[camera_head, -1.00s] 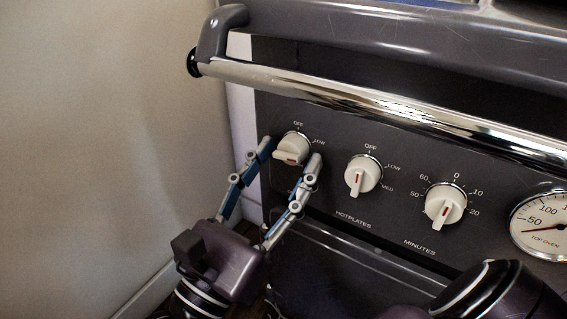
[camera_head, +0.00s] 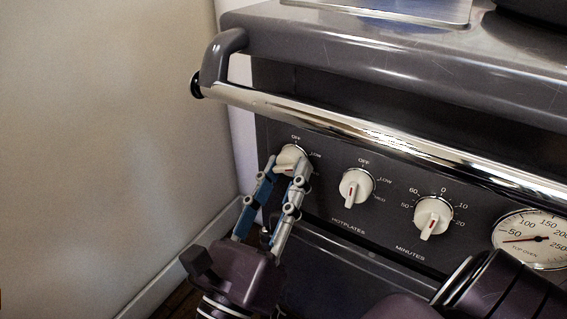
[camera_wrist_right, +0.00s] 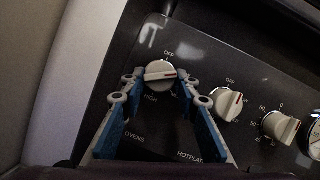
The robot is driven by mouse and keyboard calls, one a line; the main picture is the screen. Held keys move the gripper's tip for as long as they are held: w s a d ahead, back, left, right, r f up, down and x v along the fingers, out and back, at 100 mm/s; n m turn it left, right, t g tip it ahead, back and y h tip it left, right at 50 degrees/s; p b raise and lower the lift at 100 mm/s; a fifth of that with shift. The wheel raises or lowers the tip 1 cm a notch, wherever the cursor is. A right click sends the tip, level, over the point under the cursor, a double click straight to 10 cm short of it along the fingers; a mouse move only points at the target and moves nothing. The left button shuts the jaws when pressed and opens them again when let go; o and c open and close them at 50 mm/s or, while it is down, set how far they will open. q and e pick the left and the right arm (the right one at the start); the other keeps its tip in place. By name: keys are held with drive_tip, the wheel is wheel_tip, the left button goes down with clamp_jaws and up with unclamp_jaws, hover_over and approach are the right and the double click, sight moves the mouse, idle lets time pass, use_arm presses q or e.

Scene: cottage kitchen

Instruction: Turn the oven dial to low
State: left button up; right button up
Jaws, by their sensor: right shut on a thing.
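The oven dial (camera_head: 288,153) is the white knob at the far left of the dark control panel. In the right wrist view the "OVENS" label is below the dial (camera_wrist_right: 158,70), with "OFF" above it and "HIGH" below it. Its bar lies nearly level there, with the red mark toward the right. My right gripper (camera_head: 285,166) is shut on the dial, one finger on each side, as the right wrist view also shows (camera_wrist_right: 160,77). The fingers hide part of the dial in the head view. My left gripper is not in view.
A hotplates dial (camera_head: 356,187) and a minutes dial (camera_head: 433,217) sit to the right, then a round top oven gauge (camera_head: 532,238). A chrome rail (camera_head: 370,133) runs above the dials. A pale wall (camera_head: 110,130) stands at the left.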

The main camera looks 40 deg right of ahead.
idle(0.3)
drive_tip(key=o, duration=1.1)
